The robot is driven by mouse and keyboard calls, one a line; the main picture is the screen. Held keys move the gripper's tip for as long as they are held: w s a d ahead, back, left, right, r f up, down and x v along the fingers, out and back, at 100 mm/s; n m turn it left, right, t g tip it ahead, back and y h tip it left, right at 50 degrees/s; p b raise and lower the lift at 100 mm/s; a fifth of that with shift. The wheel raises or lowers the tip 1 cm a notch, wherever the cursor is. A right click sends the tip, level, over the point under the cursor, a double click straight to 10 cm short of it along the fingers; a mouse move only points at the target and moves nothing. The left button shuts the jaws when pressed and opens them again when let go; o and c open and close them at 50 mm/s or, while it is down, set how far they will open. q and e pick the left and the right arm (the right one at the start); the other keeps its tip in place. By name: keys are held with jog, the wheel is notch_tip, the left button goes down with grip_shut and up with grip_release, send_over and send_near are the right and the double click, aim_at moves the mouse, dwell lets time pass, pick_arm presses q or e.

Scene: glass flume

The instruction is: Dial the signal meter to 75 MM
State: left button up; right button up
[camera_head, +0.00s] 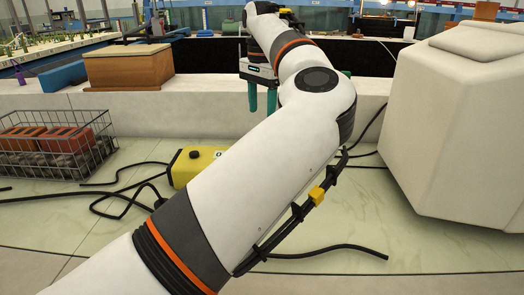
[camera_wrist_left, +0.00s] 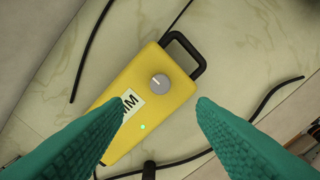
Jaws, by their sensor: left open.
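The signal meter (camera_head: 195,165) is a yellow box on the pale green marble floor area in the head view, partly hidden behind my left arm. In the left wrist view the meter (camera_wrist_left: 170,105) shows a grey round dial (camera_wrist_left: 160,84), a white label reading "MM" (camera_wrist_left: 130,101), a lit green light (camera_wrist_left: 142,127) and a black handle (camera_wrist_left: 190,50). No other value is readable. My left gripper (camera_head: 262,98) is open with teal fingers pointing down.
Black cables (camera_head: 125,199) lie around the meter. A wire basket (camera_head: 55,150) with reddish blocks stands at the left. A large white block (camera_head: 455,120) stands at the right. A wooden box (camera_head: 130,66) sits on the ledge behind.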

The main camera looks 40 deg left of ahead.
pick_arm(q)
notch_tip(320, 180, down, 5)
jog(key=shift+f+b, duration=0.2)
jog(key=shift+b, duration=0.5)
notch_tip(320, 180, down, 4)
jog(key=shift+f+b, duration=0.1)
jog(key=shift+b, duration=0.3)
jog(key=shift+f, duration=0.7)
pick_arm(e)
jog(key=shift+s+r, duration=0.5)
jog(key=shift+r, duration=0.25)
pick_arm(q)
jog(key=shift+c, duration=0.2)
jog(key=c, duration=0.9)
jog(key=shift+c, duration=0.2)
pick_arm(e)
jog(key=shift+r, duration=0.15)
